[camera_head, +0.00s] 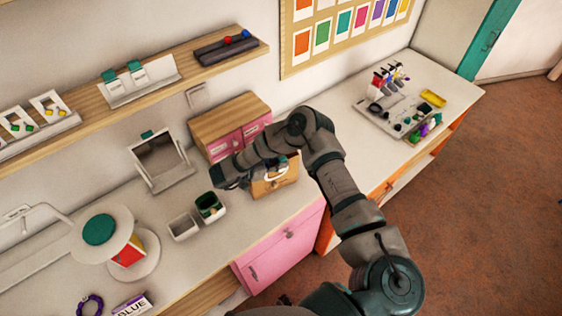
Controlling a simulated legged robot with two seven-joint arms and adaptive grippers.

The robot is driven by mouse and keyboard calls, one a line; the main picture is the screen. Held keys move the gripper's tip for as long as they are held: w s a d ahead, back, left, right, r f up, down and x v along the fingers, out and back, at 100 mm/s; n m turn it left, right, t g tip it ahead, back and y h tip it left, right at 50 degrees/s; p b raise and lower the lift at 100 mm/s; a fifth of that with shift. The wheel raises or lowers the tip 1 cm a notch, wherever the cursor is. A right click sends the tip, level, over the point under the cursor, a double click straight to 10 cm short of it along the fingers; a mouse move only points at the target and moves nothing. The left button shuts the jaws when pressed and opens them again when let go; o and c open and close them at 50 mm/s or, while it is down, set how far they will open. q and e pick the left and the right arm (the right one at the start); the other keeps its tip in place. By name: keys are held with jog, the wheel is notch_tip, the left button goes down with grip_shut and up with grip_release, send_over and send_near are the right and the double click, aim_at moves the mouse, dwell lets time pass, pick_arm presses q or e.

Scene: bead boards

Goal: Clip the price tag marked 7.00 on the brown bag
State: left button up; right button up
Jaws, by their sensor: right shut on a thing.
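The brown bag (272,183) stands on the counter in front of the pink cabinet. My right gripper (222,180) is left of the bag, near the front of the pink cabinet. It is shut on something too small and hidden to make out. I cannot make out the tag marked 7.00 or any price figures. My left gripper is out of view.
Two small bins, one pale (184,228) and one dark green (209,206), stand left of the bag. A framed stand (163,163) is behind them. The pink cabinet (225,145) is behind the bag. A tray of tools (392,110) lies at right. A shelf (130,92) runs above.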

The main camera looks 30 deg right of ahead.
jog(key=shift+a+r, duration=0.2)
jog(key=shift+a, duration=0.35)
jog(key=o, duration=0.8)
jog(key=shift+d, duration=0.2)
jog(key=shift+d+f, duration=0.1)
jog(key=shift+d, duration=0.2)
jog(key=o, duration=0.4)
jog(key=shift+d, duration=0.1)
jog(key=shift+a+r+p, duration=0.25)
jog(key=shift+r+p, duration=0.15)
jog(key=shift+r, duration=0.1)
jog(key=shift+d+r+p, duration=0.1)
jog(key=shift+r+p, duration=0.75)
jog(key=shift+r, duration=0.1)
notch_tip(320, 180, up, 3)
jog(key=shift+f+p, duration=0.15)
jog(key=shift+p, duration=0.9)
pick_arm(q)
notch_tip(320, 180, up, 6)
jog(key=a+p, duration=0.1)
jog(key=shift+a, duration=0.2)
pick_arm(e)
notch_tip(320, 180, up, 2)
jog(key=shift+r, duration=0.25)
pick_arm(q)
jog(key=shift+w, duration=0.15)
pick_arm(e)
jog(key=shift+f, duration=0.1)
